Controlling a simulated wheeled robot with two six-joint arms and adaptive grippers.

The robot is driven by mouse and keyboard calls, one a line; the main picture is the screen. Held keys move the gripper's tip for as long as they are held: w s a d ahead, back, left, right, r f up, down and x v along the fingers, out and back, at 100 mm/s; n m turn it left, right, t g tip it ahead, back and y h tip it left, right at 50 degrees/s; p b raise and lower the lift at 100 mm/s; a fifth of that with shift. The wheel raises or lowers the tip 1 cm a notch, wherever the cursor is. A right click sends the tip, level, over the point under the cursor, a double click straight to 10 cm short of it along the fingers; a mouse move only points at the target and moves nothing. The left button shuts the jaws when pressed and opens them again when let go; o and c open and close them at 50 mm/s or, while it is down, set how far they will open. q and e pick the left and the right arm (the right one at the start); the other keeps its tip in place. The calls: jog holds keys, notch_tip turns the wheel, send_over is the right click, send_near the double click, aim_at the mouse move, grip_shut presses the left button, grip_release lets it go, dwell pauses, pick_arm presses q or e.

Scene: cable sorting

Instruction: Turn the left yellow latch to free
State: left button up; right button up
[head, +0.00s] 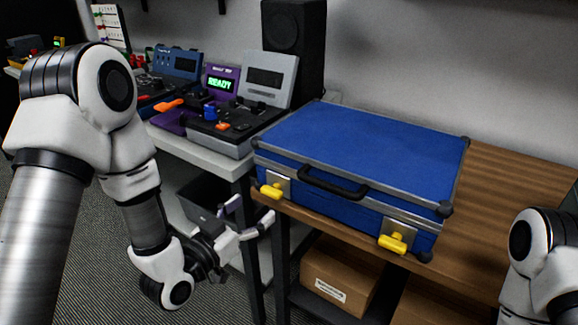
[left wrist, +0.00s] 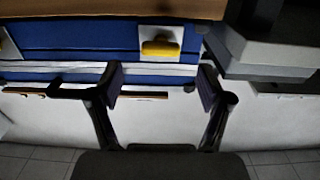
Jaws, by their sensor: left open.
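A closed blue case (head: 360,145) with metal edges and a black handle (head: 332,184) lies on a wooden table. The left yellow latch (head: 271,191) sits on a metal plate at the left of its front; its knob lies roughly sideways. It also shows in the left wrist view (left wrist: 160,48), above the gap between my fingers. The right yellow latch (head: 392,244) is at the case's front right. My left gripper (head: 250,214) is open and empty, below and left of the left latch, apart from it. My right gripper is out of view; only part of that arm shows.
A grey-white bench (head: 222,166) with electronic devices and a READY display (head: 220,84) stands left of the case. A black speaker (head: 294,45) stands behind. A cardboard box (head: 340,275) sits on the shelf below. The wooden tabletop (head: 505,190) right of the case is clear.

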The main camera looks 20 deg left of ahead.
aim_at(268, 194)
pick_arm(q)
jog(key=shift+w+r, duration=0.1)
jog(key=shift+w, duration=0.1)
jog(key=x, duration=0.5)
jog(key=shift+w+d+r, duration=0.1)
jog(key=shift+w+d, duration=0.1)
jog(key=shift+w, duration=0.1)
jog(key=shift+s+a+r, duration=0.1)
jog(key=c, duration=1.2)
